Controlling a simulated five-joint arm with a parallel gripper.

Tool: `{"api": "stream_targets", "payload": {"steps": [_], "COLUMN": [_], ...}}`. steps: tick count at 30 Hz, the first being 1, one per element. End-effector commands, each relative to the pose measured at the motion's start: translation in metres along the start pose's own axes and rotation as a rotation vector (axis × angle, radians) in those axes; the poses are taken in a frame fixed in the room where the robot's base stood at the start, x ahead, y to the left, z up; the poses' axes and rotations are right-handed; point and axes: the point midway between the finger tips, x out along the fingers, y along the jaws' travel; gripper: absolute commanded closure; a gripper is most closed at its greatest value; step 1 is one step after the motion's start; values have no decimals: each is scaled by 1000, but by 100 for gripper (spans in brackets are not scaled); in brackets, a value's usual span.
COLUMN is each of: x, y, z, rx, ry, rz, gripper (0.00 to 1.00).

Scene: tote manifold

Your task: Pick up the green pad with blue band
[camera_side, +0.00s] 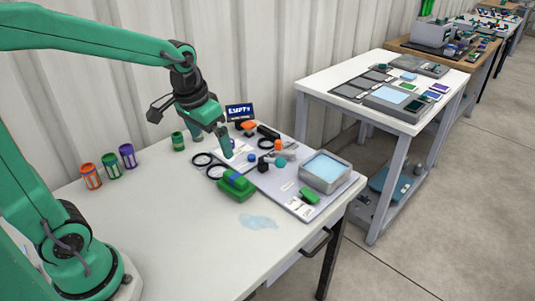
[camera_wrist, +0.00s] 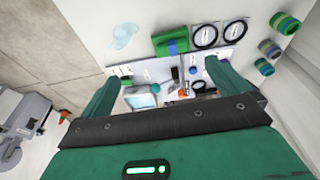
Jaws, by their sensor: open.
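The green pad with a blue band (camera_side: 235,185) lies on the white table, at the near left edge of a grey board. In the wrist view the pad (camera_wrist: 171,42) shows at the upper middle, beyond the fingertips and beside two black rings. My gripper (camera_side: 213,141) is open and empty, above the back part of the board, behind the pad and apart from it. In the wrist view its two fingers (camera_wrist: 163,82) are spread wide, with board items visible between them. The pad is not hidden in either view.
Black rings (camera_side: 215,171) lie just behind the pad. A grey tray (camera_side: 325,172), a small green block (camera_side: 309,195) and several tools crowd the board. Banded cans (camera_side: 110,165) stand at left. A pale blue puddle (camera_side: 258,221) lies in front. The table's front left is clear.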

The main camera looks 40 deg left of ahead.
Motion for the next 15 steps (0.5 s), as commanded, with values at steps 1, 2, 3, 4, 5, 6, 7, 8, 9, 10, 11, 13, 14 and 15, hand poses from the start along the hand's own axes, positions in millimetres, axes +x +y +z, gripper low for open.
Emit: {"api": "stream_targets", "payload": {"steps": [1, 2, 3, 4, 5, 6, 7, 8, 9, 10, 11, 13, 14, 15], "x": [8, 13, 19, 24, 29, 35, 40, 46, 53, 58, 64, 77, 83, 90], "y": [-2, -3, -4, -5, -6, -8, -9, -10, -11, -12, -14, -16, -18, -19], "z": [-6, -9, -14, -17, -20, -24, -27, -30, -33, -36, -38, -44, -46, -48], "rx": [-3, -4, -6, -7, -9, -10, -11, -12, -14, -16, -17, -21, -22, -24], "ry": [-20, -30, -43, -53, -63, -75, -85, -95, -108, -118, -127, -150, -160, -171], "rz": [-1, -1, -1, -1, -1, -1, -1, -1, -1, -1, -1, 0, 0, 1], "gripper": [0, 0, 0, 0, 0, 0, 0, 0, 0, 0, 0, 0, 0, 0]}}
